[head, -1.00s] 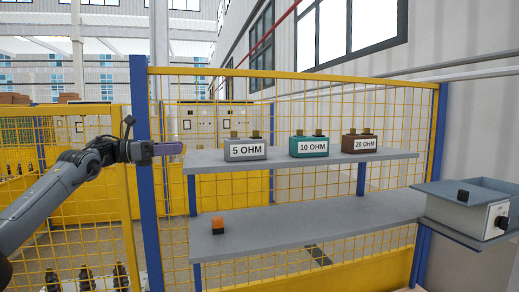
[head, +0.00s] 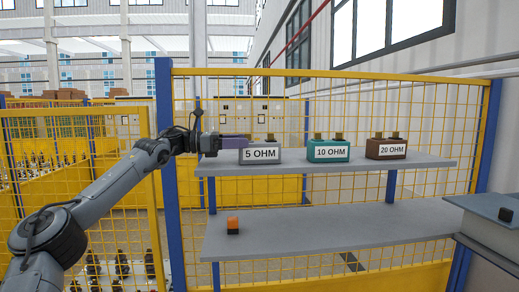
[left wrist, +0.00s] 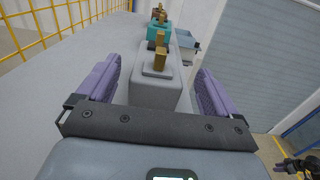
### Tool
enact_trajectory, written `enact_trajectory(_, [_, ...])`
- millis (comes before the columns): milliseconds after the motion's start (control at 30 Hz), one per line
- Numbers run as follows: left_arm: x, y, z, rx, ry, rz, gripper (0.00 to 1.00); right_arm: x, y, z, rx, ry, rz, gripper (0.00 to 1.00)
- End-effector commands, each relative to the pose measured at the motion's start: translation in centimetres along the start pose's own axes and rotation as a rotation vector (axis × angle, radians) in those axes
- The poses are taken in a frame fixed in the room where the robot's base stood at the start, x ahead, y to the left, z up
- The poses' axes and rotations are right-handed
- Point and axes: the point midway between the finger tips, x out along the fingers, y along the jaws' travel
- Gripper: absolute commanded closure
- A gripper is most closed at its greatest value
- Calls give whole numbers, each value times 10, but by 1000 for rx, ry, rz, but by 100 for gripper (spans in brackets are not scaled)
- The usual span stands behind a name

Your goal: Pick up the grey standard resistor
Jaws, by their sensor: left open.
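The grey standard resistor (head: 260,155), labelled 5 OHM with two brass terminals on top, stands on the upper shelf (head: 330,166) at its left end. My left gripper (head: 235,142) is at the left side of the grey resistor in the head view. In the left wrist view the grey resistor (left wrist: 155,92) lies ahead between the two purple fingers of my left gripper (left wrist: 157,85). The fingers are open, with the near end of the resistor between or just beyond their tips. I cannot tell whether they touch it.
The teal 10 OHM resistor (head: 328,150) and the brown 20 OHM resistor (head: 387,148) stand to the right on the same shelf. A yellow mesh fence (head: 430,105) is behind. A grey box stands at far right.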

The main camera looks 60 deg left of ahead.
Motion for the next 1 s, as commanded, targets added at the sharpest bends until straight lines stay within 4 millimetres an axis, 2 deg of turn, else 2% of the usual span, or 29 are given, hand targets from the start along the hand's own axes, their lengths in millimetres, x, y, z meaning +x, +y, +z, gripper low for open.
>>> enact_trajectory(300, [31, 3, 2, -2, 3, -1, 6, -31, 1, -12, 3, 4, -1, 57])
enact_trajectory(533, [48, 2, -1, 0, 2, -1, 6, -39, 2, -14, 2, 6, 0, 57])
enact_trajectory(867, [50, 2, -2, 1, 0, -1, 6, -38, 4, -14, -7, 4, 8, 57])
enact_trajectory(1000, [50, 2, -2, 1, 1, -1, 26, -38, 4, -14, -7, 4, 8, 57])
